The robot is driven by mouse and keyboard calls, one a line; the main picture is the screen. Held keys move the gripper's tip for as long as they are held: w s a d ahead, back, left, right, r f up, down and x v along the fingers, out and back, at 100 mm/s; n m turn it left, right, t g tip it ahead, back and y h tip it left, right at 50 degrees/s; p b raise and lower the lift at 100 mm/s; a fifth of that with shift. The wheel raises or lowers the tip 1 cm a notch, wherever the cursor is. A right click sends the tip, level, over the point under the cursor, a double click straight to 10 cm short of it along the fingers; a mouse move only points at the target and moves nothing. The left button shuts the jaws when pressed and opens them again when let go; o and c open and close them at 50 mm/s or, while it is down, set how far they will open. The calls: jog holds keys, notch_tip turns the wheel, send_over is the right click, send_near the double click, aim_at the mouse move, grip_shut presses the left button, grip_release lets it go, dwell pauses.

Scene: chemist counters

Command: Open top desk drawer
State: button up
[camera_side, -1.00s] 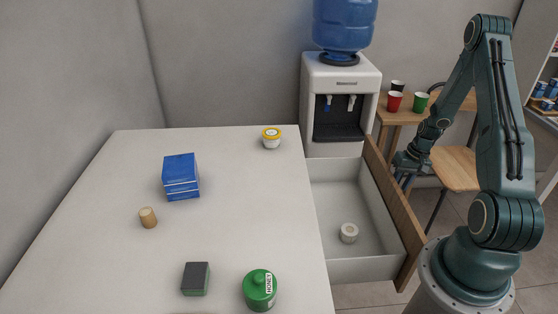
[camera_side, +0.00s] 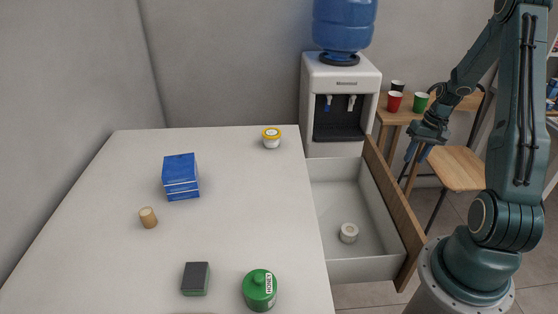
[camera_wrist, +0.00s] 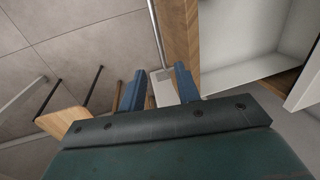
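The top desk drawer stands pulled out from the right side of the white desk (camera_side: 240,190). Its wooden front (camera_side: 395,210) faces right, and its pale inside (camera_side: 335,195) holds a small white roll (camera_side: 349,233). In the wrist view the wooden front (camera_wrist: 180,35) carries a long metal handle (camera_wrist: 156,35). My gripper (camera_side: 412,153) is to the right of the drawer front, apart from it. In the wrist view its two blue fingers (camera_wrist: 160,86) are spread with nothing held between them.
On the desk are a blue box (camera_side: 181,178), a wooden cylinder (camera_side: 148,217), a yellow-lidded cup (camera_side: 271,138), a dark sponge-like block (camera_side: 195,279) and a green honey jar (camera_side: 260,290). A water dispenser (camera_side: 341,75) stands behind the drawer. A wooden chair (camera_side: 458,168) is behind my arm.

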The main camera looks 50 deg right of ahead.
jog(key=shift+r, duration=0.3)
jog(key=shift+c, duration=0.4)
jog(key=shift+r, duration=0.15)
grip_shut()
notch_tip(320, 180, up, 5)
jog(key=w+a+n+g+h, duration=0.5)
jog(key=w+a+n, duration=0.7)
jog(key=a+n, duration=0.45)
notch_tip(320, 180, down, 12)
jog(key=d+n, duration=0.1)
jog(key=d, duration=0.1)
jog(key=shift+f, duration=0.2)
